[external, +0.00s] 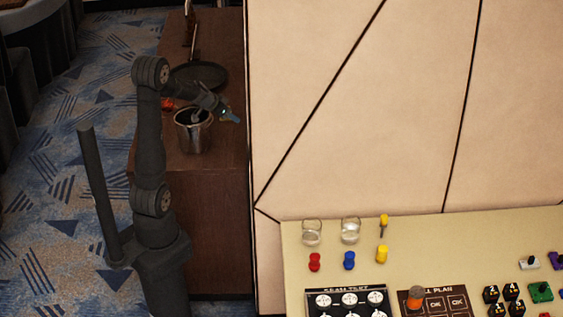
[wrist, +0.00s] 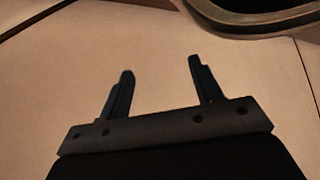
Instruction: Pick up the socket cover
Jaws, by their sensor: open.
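My gripper (external: 229,116) is at the end of my raised arm, at the left of the external view, over or near a dark metal pot. In the wrist view my gripper (wrist: 160,66) shows two dark fingers spread apart with nothing between them. Pale panelling fills the view behind them. I cannot pick out a socket cover with certainty in either view. It may be hidden or too small to tell.
The metal pot (external: 193,131) and a black pan (external: 199,76) stand on a brown wooden counter (external: 217,220). A tall pale panel wall (external: 350,120) rises to its right. A cream table (external: 450,232) holds two glass jars, coloured pieces and game boards. A dark-rimmed opening (wrist: 262,22) shows at upper right.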

